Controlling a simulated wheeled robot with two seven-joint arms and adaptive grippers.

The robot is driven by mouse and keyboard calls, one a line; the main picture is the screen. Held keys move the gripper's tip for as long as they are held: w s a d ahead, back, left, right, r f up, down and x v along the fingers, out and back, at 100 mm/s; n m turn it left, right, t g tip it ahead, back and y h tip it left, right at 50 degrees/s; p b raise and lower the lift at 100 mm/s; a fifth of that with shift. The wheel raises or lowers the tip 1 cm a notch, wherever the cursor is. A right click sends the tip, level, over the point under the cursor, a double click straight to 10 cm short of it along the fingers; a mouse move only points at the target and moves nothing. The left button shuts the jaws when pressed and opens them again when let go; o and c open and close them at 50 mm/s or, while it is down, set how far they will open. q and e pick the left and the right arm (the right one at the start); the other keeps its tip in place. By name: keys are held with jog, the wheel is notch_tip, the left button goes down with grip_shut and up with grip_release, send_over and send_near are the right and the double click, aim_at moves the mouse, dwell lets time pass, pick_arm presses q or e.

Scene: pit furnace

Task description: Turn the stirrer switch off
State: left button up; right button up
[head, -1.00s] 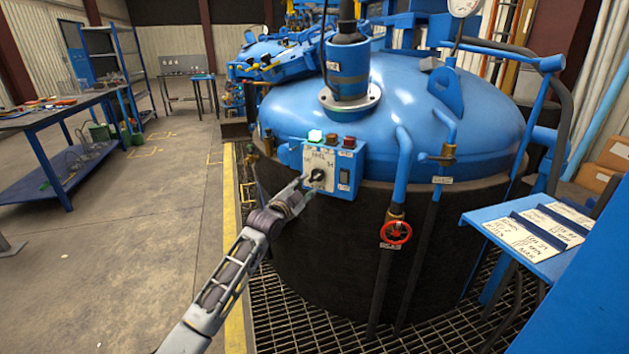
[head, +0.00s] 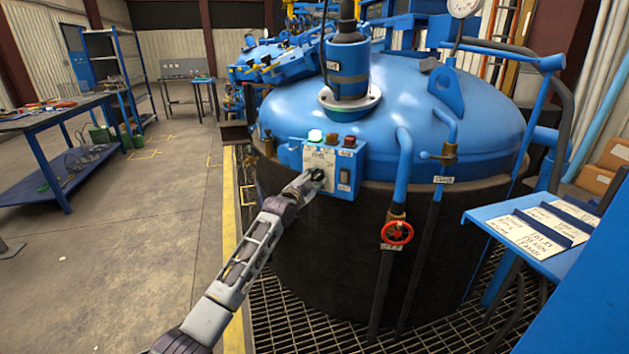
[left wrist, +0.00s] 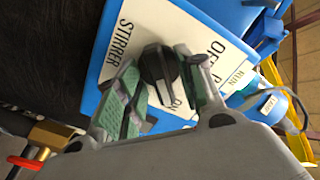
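The stirrer switch is a black knob (left wrist: 158,68) on a white plate marked STIRRER and OFF. It sits on the blue control box (head: 345,160) at the front of the blue furnace lid. My left gripper (head: 315,176) is at the knob in the head view. In the left wrist view its two fingers (left wrist: 163,85) stand apart, one on each side of the knob. I cannot tell whether they touch it. The fingers hide part of the plate, and I cannot tell which mark the knob points at. My right gripper is not in view.
A rocker switch (head: 345,177) is to the knob's right. A red valve wheel (head: 397,233) and pipes are to the lower right.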

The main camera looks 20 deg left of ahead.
pick_arm(q)
jog(key=shift+w, duration=0.15)
jog(key=shift+c, duration=0.4)
jog(key=c, duration=0.5)
jog(key=shift+c, duration=1.1)
grip_shut()
